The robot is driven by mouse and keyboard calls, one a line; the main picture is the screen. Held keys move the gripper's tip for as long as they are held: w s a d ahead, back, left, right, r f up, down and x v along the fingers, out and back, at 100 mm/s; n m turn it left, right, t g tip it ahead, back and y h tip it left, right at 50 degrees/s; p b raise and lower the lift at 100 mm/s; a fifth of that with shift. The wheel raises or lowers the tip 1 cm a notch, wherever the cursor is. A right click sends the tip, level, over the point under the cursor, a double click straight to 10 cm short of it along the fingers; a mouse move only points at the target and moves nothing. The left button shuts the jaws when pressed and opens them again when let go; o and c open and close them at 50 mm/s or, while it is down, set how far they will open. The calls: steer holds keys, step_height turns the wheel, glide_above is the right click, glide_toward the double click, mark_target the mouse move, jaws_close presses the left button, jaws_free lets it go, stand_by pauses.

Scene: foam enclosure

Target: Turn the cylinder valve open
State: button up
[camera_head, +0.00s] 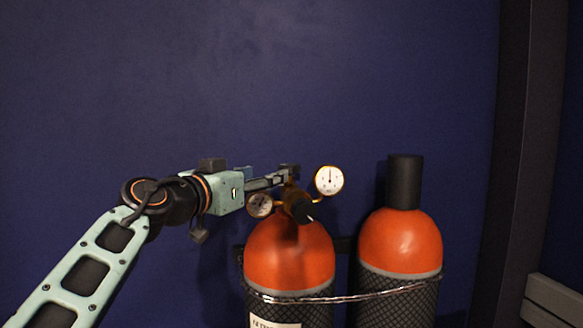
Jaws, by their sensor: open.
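The left gas cylinder (290,262) has an orange top and a dark mesh-patterned body with a pale label. On its top is a brass-coloured valve fitting with a black knob (304,212) and two round dial gauges, one at upper right (329,180) and one at left (260,205). My gripper (284,175) reaches in from the left, with its fingertips at the top of the valve fitting, above the black knob. It is open. Whether the fingers touch the fitting cannot be told from this view.
A second orange-topped cylinder (400,245) with a black cap (405,181) stands close on the right. A strap (345,298) runs across both cylinders. A dark blue wall (200,80) is behind, and a dark post (513,150) stands at right. The space above the cylinders is clear.

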mark_target(286, 165)
steer(key=p+x, duration=0.2)
steer(key=x, duration=0.7)
steer(key=shift+d+r+p, duration=0.1)
steer(key=shift+d+p, duration=0.05)
steer(key=shift+p, duration=0.15)
steer(key=shift+w+d, duration=0.2)
steer(key=shift+w, duration=0.4)
steer(key=shift+c, duration=0.2)
steer(key=c, duration=1.1)
steer(key=shift+f+b, duration=0.25)
steer(key=shift+b, duration=0.2)
